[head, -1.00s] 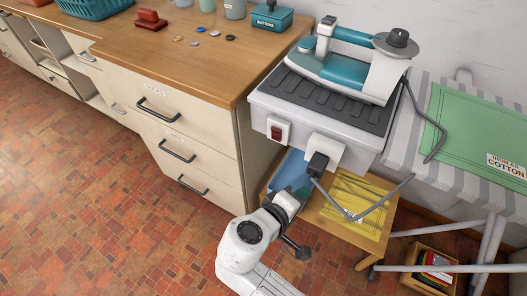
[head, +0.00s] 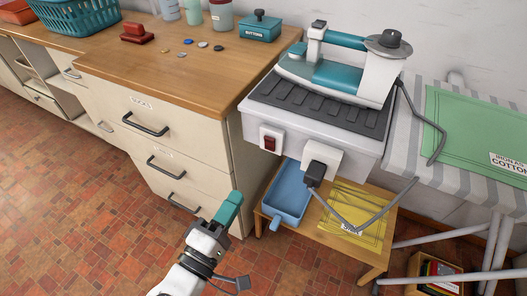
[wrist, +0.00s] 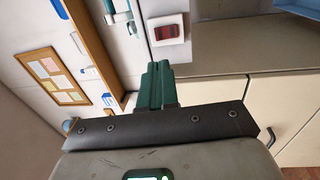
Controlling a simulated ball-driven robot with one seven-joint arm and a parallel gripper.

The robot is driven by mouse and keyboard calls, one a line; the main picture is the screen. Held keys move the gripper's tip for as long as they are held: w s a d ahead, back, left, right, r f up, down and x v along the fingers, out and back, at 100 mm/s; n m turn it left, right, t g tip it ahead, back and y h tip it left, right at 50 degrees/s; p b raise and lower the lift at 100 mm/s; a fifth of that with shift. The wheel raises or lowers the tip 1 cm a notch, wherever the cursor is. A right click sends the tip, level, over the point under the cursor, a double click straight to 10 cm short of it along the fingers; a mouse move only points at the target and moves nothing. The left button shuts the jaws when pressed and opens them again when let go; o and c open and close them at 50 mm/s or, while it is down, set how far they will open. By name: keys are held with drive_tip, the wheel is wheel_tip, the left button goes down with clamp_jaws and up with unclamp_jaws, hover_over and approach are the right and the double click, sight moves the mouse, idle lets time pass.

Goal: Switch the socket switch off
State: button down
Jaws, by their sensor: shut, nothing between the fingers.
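The socket switch (head: 270,142) is a dark red rocker in a white plate on the front of the grey iron stand, left of the plug socket. It also shows in the wrist view (wrist: 167,31), just beyond my fingertips. My gripper (head: 229,208) has teal fingers pressed together and empty. In the head view it is below and left of the switch, in front of the drawers, and apart from it. In the wrist view the closed fingers (wrist: 155,84) point toward the switch plate with a gap between. Which way the rocker is tipped, I cannot tell.
A black plug (head: 315,172) with a grey cord sits in the white socket (head: 322,158) right of the switch. The iron (head: 345,75) stands on top. A blue tray (head: 287,193) and yellow cloth (head: 357,208) lie on the low table below. The space before the switch is clear.

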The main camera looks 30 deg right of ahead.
sight(270, 142)
drive_tip(key=x, duration=1.3)
drive_tip(key=shift+w+d, duration=0.25)
drive_tip(key=shift+d, duration=0.1)
drive_tip(key=shift+d+r, duration=0.1)
drive_tip(key=shift+w+d+r, duration=0.1)
drive_tip(key=shift+w+d, duration=0.05)
